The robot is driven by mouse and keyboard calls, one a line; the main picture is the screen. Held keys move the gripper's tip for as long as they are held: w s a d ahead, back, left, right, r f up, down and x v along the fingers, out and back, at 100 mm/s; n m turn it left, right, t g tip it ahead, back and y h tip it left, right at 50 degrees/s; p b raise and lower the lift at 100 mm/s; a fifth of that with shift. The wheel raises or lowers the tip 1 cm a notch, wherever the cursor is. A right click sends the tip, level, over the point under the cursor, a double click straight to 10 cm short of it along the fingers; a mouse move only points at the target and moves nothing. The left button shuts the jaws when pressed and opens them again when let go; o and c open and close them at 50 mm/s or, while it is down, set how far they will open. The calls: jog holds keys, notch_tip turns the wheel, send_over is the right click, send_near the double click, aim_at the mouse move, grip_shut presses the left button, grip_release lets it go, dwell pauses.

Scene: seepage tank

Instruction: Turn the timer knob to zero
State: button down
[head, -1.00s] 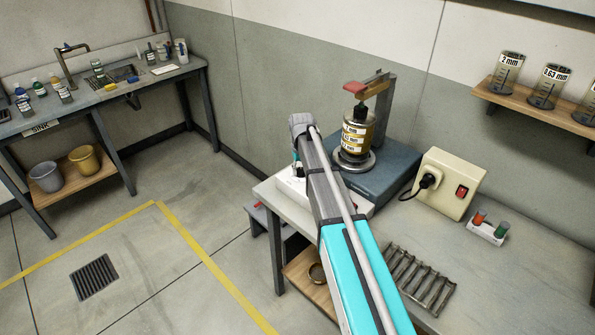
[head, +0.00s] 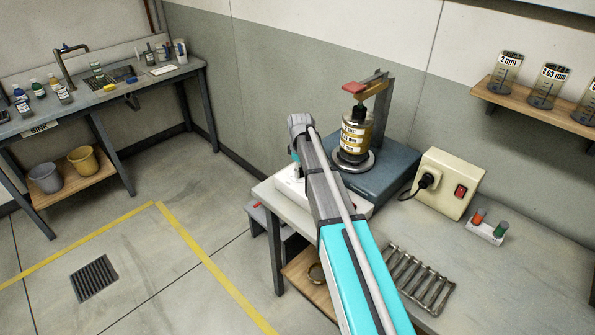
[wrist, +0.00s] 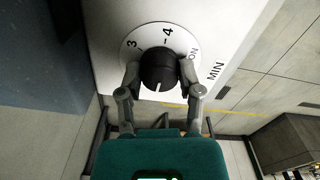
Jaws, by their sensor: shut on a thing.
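The black timer knob (wrist: 158,66) shows in the wrist view on a round white dial (wrist: 129,50). The dial carries the marks 3, 4 and ON, with MIN on the pale panel (wrist: 222,35) beside it. A white line on the knob points to the bottom of the picture, toward my gripper. My gripper (wrist: 160,74) is shut on the knob, one finger on each side of it. No zero mark is readable. In the head view my arm hides the knob, and part of the white housing (head: 290,187) shows beside the arm.
A cream switch box (head: 450,183) and a metal rack (head: 420,280) are on the table to the right. The floor at left is clear.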

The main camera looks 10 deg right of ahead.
jog(key=shift+w+a, duration=0.15)
jog(key=shift+a, duration=0.05)
jog(key=shift+c, duration=1.3)
grip_release()
jog(key=shift+d+r, duration=0.1)
